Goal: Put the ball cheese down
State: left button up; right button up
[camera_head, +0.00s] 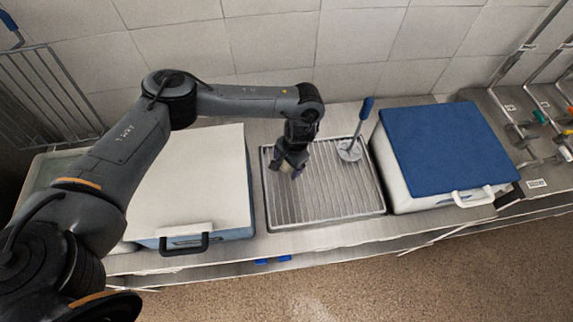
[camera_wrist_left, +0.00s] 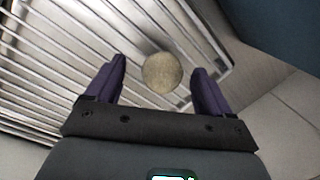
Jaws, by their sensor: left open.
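The ball cheese is a round, pale tan ball (camera_wrist_left: 162,73). In the left wrist view it sits between the two purple fingers of my left gripper (camera_wrist_left: 160,92), with visible gaps on both sides, over the metal rack (camera_wrist_left: 40,60). In the head view my left gripper (camera_head: 291,168) is low over the left part of the rack (camera_head: 330,203), with a small tan patch of the cheese (camera_head: 286,167) at its fingers. The gripper is open. Whether the cheese touches the rack bars is hard to tell. My right gripper is not in view.
A ladle-like tool with a blue handle (camera_head: 360,125) stands on the rack's right side. A white-lidded box (camera_head: 190,180) is left of the rack, and a blue-lidded box (camera_head: 445,150) is right. The rack's front and middle are clear. A tiled wall (camera_head: 270,45) is behind.

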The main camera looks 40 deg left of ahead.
pick_arm(q)
notch_tip(320, 180, up, 10)
jog(key=d+p, duration=0.1)
jog(key=p, duration=0.1)
jog(key=shift+w+d+r+p, duration=0.25)
jog(key=shift+w+d+p, duration=0.05)
jog(key=shift+w+p, duration=0.15)
